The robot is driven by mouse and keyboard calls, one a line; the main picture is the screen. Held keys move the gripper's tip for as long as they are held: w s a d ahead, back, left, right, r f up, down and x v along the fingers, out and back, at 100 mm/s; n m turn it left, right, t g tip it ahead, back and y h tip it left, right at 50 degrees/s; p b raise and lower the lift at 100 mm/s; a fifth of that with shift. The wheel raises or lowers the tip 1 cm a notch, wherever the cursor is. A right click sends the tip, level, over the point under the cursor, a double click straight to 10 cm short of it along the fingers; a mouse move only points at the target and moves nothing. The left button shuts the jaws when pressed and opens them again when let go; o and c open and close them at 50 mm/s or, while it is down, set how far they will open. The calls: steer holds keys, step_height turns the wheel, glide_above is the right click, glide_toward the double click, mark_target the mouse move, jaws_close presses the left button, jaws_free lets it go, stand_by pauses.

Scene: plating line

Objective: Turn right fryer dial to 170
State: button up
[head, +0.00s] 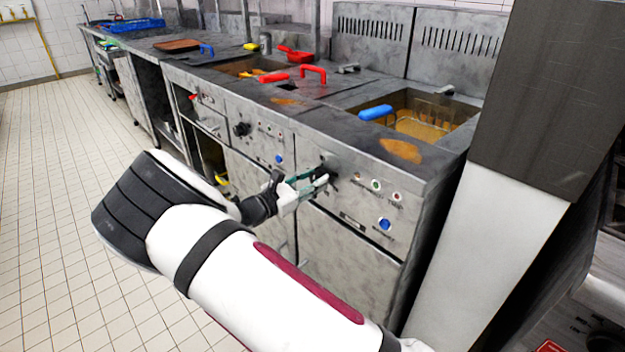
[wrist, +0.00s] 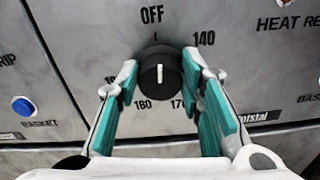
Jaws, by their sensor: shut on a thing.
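The right fryer dial (wrist: 158,76) is a round black knob with a white mark on its face. The mark stands upright in the wrist view, in line with the OFF label (wrist: 152,15). Around the dial are 140 at upper right, 170 at lower right, partly hidden by a finger, and 180 at lower left. My gripper (wrist: 159,66) has its teal-padded fingers on both sides of the dial, shut on it. In the head view, my gripper (head: 318,182) reaches the right fryer's front panel, where the dial (head: 331,166) is partly covered.
A second black dial (head: 241,129) sits on the left fryer panel. A blue basket button (head: 384,224) and small lamps (head: 376,185) are right of my gripper. A blue-handled basket (head: 377,112) rests in the right fryer's oil. The tiled floor (head: 60,200) at left is clear.

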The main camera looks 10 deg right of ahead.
steer(key=m, duration=0.4)
steer(key=shift+f+m+b, duration=0.15)
steer(key=shift+m+b, duration=0.8)
steer(key=shift+m, duration=3.4)
steer(key=shift+f+m+b, duration=0.2)
steer(key=shift+m+b, duration=0.7)
steer(key=shift+m, duration=3.4)
steer(key=shift+f+m+b, duration=0.15)
steer(key=shift+m+b, duration=0.8)
steer(key=shift+m, duration=3.4)
steer(key=o, duration=1.1)
steer(key=shift+o, duration=0.2)
steer(key=shift+r, duration=0.1)
